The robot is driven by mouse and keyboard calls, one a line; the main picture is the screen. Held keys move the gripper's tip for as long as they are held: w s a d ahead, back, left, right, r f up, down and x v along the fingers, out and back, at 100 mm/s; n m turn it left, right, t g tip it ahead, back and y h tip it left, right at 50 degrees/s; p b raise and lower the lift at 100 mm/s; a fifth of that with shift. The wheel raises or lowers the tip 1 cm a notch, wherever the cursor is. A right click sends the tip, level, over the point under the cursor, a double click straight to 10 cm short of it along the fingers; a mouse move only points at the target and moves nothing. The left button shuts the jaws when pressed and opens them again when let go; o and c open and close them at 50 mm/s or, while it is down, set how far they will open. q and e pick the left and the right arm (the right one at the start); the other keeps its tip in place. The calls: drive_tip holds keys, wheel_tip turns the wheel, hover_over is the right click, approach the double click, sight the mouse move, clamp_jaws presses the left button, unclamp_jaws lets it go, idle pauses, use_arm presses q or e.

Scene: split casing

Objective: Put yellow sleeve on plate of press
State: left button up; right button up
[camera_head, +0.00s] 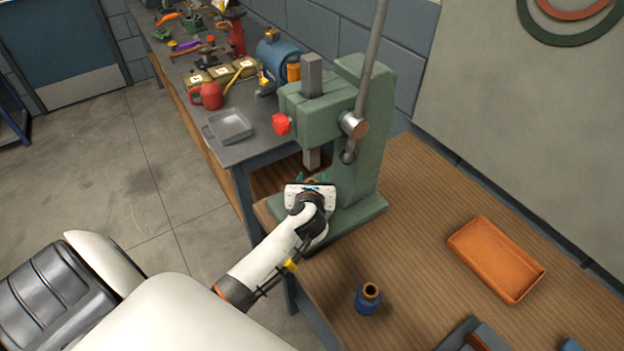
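The green press (365,150) stands on the wooden table, its square ram pointing down over its base. My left gripper (313,179) is at the front of the press, just under the ram, with its fingers pointing towards the press. Its body covers most of the press plate. A small brownish patch shows near the fingertips, but I cannot tell whether it is a sleeve or part of the press. I cannot make out a yellow sleeve anywhere. I cannot tell whether the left fingers are open or shut. My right gripper is not in view.
A blue cylinder with a brass-coloured ring on top (368,299) stands on the wooden table (420,240). An orange tray (496,259) lies to the right. Grey and blue parts sit at the bottom edge. A cluttered dark bench (255,147) stands behind. The table's middle is clear.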

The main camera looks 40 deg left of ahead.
use_arm(q)
drive_tip(key=shift+o, duration=0.2)
drive_tip(key=shift+r, duration=0.1)
drive_tip(key=b+v, duration=0.2)
drive_tip(key=v, duration=1)
